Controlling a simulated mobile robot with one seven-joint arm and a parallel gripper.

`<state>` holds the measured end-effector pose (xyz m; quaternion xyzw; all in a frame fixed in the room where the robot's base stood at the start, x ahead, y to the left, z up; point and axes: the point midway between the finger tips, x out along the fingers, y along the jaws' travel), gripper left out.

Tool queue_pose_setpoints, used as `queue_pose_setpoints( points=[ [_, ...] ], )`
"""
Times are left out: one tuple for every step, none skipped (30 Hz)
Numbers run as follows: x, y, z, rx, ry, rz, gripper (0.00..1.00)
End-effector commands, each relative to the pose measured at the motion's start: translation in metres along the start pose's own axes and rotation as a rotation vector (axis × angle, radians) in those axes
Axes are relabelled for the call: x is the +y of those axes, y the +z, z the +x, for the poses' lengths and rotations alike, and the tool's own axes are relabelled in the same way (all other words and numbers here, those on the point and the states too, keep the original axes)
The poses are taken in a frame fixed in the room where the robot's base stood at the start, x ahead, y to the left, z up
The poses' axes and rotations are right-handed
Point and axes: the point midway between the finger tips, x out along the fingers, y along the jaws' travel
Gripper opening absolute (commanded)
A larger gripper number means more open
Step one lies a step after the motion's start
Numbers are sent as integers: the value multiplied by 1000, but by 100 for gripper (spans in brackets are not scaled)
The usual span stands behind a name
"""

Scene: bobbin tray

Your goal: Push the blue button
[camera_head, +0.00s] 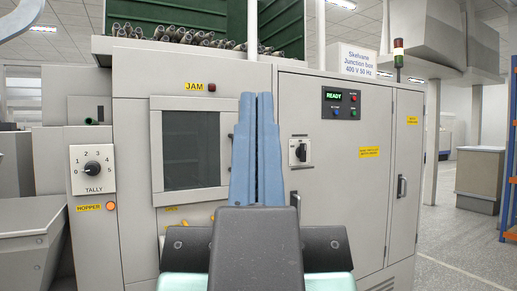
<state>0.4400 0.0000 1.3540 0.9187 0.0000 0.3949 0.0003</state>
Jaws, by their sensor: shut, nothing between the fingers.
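My gripper (256,97) rises from the bottom middle of the view. Its two long blue fingers are shut and point up and away, with nothing between them. A black control panel (342,101) is set high on the grey cabinet, to the right of my fingertips. It carries a lit green READY display. A small blue button (334,112) shows below the display, with a small red button (353,97) to the right of the display. The details there are tiny. My gripper appears apart from the panel. My fingers hide part of the cabinet front.
The grey cabinet (340,200) fills the middle. A black rotary switch (300,151) and door handle (402,187) stick out from it. A tally dial (92,169) and orange hopper lamp (111,206) are at left. Open floor (450,265) lies at right.

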Motion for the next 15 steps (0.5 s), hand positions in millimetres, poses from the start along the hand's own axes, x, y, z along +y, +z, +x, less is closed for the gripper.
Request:
queue_pose_setpoints(
  points=[
    [0, -7, 7, 0, 0, 0, 0],
    [0, -10, 10, 0, 0, 0, 0],
    [0, -15, 16, 0, 0, 0, 0],
    [0, -19, 20, 0, 0, 0, 0],
    [0, -24, 26, 0, 0, 0, 0],
    [0, -31, 33, 0, 0, 0, 0],
    [0, -37, 39, 0, 0, 0, 0],
    [0, -44, 46, 0, 0, 0, 0],
    [0, -52, 55, 0, 0, 0, 0],
    [0, -59, 62, 0, -1, 0, 0],
    [0, -66, 69, 0, -1, 0, 0],
    [0, -75, 79, 1, -1, 0, 0],
    [0, -82, 86, 1, -1, 0, 0],
    [0, -89, 93, 1, -1, 0, 0],
    [0, -97, 102, 1, -1, 0, 0]
  ],
)
